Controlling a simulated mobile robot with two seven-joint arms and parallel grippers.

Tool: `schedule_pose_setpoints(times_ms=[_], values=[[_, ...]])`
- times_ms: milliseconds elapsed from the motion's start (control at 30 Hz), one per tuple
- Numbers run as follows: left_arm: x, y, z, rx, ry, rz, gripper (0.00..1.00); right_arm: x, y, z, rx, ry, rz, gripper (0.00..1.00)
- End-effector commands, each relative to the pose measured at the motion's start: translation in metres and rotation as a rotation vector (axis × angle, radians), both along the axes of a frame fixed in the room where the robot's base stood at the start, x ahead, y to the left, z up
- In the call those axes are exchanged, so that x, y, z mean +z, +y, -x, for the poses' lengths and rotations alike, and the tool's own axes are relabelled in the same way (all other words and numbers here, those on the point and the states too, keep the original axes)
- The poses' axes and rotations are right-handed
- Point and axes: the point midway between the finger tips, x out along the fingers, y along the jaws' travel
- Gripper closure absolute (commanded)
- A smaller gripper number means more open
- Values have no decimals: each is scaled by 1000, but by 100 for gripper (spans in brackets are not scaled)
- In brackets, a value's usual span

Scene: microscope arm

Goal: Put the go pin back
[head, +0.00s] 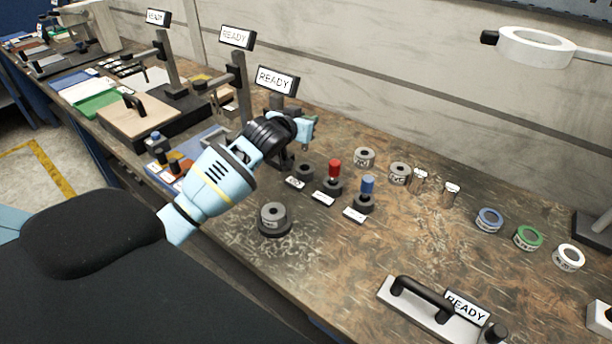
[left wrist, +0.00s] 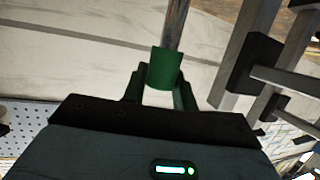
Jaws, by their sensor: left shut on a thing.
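My left gripper (head: 308,128) is raised above the bench near the READY signs and is shut on the green go pin. In the left wrist view the pin's green handle (left wrist: 164,68) sits between the fingers, with its metal shaft (left wrist: 175,25) extending toward the top of the picture. In the head view the pin is mostly hidden by the gripper. A dark round holder (head: 304,172) with no pin visible in it stands below the gripper. Beside it a red pin (head: 334,168) and a blue pin (head: 367,184) stand upright in similar holders. My right gripper is not in view.
White labels (head: 324,199) lie before the holders. A grey ring on a dark base (head: 273,216) stands in front. Grey rings (head: 364,156), metal cylinders and coloured rings (head: 489,220) lie to the right. READY sign posts (head: 277,80) stand behind the gripper.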

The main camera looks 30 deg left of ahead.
Motion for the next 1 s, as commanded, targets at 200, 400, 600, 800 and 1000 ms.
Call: schedule_pose_setpoints(times_ms=[200, 400, 600, 800, 1000], values=[[3, 3, -3, 3, -1, 0, 100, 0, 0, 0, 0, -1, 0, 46], [-26, 3, -2, 3, 4, 1, 100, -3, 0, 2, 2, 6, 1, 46], [-46, 3, -3, 2, 0, 0, 100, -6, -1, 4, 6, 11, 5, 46], [-49, 3, -3, 3, -1, 0, 100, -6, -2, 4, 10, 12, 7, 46], [-81, 3, -2, 3, 4, 1, 100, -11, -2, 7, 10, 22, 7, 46]])
